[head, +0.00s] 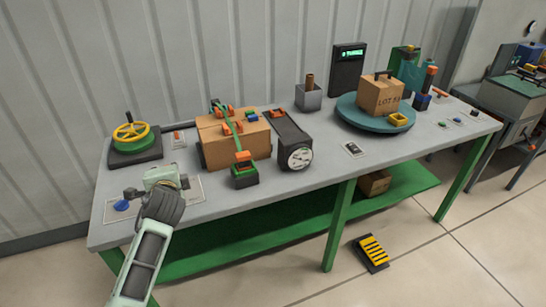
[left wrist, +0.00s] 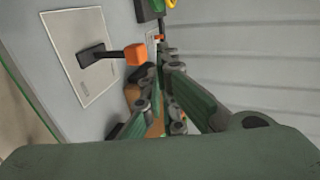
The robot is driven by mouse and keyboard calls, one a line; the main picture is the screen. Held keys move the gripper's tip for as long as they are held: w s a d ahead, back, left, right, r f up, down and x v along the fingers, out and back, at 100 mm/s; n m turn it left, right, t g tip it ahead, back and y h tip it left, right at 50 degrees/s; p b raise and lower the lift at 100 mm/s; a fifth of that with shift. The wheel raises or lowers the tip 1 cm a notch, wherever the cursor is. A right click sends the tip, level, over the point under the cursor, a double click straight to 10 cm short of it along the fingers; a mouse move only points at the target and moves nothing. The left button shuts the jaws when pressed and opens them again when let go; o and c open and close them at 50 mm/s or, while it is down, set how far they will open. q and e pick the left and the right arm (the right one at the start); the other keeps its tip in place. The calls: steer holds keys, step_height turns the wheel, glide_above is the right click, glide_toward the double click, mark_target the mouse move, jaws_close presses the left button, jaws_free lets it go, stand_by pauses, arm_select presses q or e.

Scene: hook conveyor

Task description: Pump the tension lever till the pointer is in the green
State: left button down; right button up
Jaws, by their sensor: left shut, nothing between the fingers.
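In the left wrist view a black lever with an orange grip (left wrist: 136,54) stands out from a pale plate (left wrist: 65,40) on the bench. The grip is close beside my left fingers; I cannot tell whether they touch. In the head view my left gripper (head: 163,178) is over the plate (head: 196,188) and hides the lever. The left gripper is shut and empty, and its fingers (left wrist: 165,60) show in the wrist view. A round white gauge (head: 300,158) faces front on a dark housing; its pointer is too small to read. My right gripper is out of view.
A strapped cardboard box (head: 232,140) and a green-black block with an orange top (head: 243,172) stand right of my gripper. A yellow handwheel (head: 131,131) is behind it, left. A blue button (head: 122,205) is near the left edge. A turntable (head: 360,119) holds another box.

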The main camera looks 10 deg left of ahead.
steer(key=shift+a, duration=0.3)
